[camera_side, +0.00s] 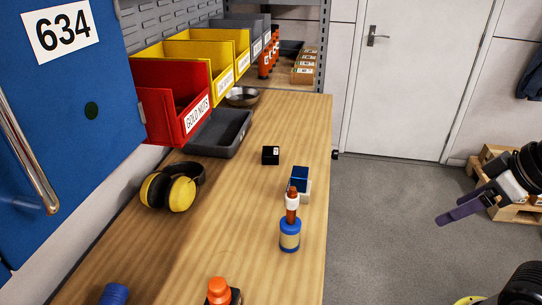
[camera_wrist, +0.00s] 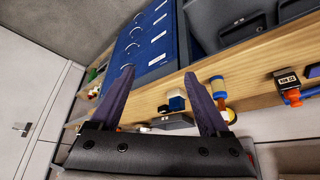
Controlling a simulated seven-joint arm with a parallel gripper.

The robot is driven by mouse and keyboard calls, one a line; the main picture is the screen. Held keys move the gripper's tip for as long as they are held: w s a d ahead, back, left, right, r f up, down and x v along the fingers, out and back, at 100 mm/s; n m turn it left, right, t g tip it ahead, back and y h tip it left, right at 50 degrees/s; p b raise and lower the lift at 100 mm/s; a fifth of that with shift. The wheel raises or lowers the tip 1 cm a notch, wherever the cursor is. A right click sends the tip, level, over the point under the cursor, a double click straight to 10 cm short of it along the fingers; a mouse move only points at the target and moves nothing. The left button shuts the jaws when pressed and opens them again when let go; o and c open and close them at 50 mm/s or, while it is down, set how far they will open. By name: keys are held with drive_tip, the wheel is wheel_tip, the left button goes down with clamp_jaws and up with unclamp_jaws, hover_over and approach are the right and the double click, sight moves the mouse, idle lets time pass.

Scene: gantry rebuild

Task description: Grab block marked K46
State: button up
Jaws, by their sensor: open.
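A small black block (camera_side: 270,155) with a white label lies on the wooden bench in the side view; its marking is too small to read. A blue block (camera_side: 299,177) sits nearer, on or against a white piece (camera_side: 303,194). I cannot tell which block is K46. In the wrist view a blue and white block (camera_wrist: 176,102) and a small dark block (camera_wrist: 163,109) show beyond the fingers. My gripper (camera_side: 462,205) is at the right, off the bench and well away from the blocks. Its purple fingers are open and empty in the wrist view (camera_wrist: 159,74).
Yellow earmuffs (camera_side: 170,189), a grey tray (camera_side: 217,132) and a red bin (camera_side: 180,108) line the wall side. An orange-topped item (camera_side: 219,291) stands at the front. Open floor (camera_side: 385,220) separates gripper and bench.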

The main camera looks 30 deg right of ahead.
drive_tip(key=shift+o, duration=0.2)
drive_tip(key=shift+o, duration=1.4)
